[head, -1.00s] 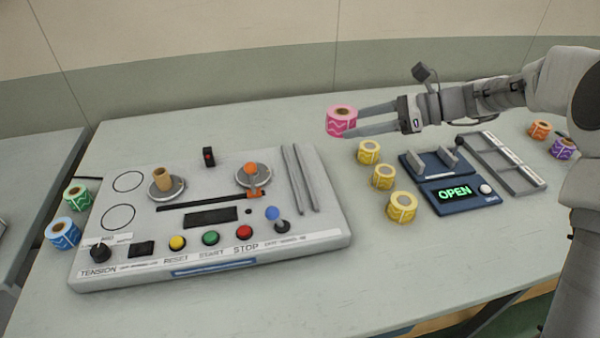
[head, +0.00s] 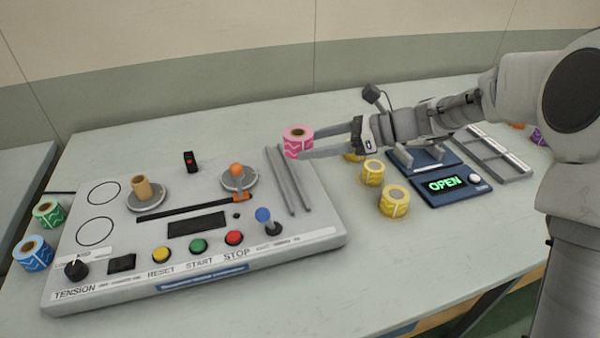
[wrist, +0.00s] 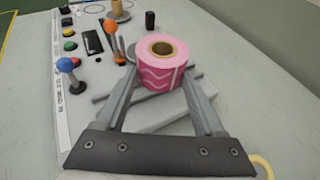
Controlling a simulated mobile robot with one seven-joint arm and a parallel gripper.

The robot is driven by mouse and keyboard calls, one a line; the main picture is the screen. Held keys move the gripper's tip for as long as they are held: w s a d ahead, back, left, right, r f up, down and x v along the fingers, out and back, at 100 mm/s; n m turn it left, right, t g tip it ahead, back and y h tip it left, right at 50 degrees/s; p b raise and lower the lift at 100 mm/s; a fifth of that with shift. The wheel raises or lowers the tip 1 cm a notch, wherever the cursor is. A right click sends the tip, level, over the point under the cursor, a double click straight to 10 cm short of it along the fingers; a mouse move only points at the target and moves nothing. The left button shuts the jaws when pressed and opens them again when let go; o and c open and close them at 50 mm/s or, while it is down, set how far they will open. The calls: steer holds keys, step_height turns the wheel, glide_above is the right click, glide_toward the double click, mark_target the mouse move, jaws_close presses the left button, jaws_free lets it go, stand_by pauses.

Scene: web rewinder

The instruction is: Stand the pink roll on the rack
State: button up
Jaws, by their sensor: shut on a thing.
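The pink roll (head: 298,142) has a white wavy line and a brown core. My gripper (head: 304,146) is shut on it, one finger on each side, and holds it upright. In the wrist view the pink roll (wrist: 162,66) sits between the fingertips (wrist: 160,78). In the head view it appears over the back right of the machine panel, by the upper ends of two grey rails (head: 288,180). The rails partly show below the roll in the wrist view; its height above them is hard to tell. A grey rack (head: 492,152) with several bays lies at the right, partly behind my arm.
The machine panel (head: 110,272) carries two spindles, an orange-knobbed lever (head: 237,172), a blue-knobbed lever (head: 263,216) and buttons. Yellow rolls (head: 394,201) and a blue device reading OPEN (head: 452,190) stand right of it. Green (head: 47,215) and blue (head: 33,253) rolls stand left.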

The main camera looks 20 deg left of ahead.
mark_target(301, 179)
steer(key=a+f, duration=0.1)
steer(key=s+a, duration=0.1)
steer(key=shift+s+a+f+b, duration=0.1)
steer(key=shift+a+f+b, duration=0.2)
steer(key=shift+a+f, duration=0.1)
steer(key=shift+f+b, duration=0.85)
steer(key=shift+f, duration=1.1)
steer(key=shift+f, duration=0.1)
steer(key=o, duration=1.4)
steer(key=shift+o, duration=0.2)
steer(key=p+v, duration=0.3)
steer(key=v, duration=0.9)
steer(key=shift+p, duration=0.4)
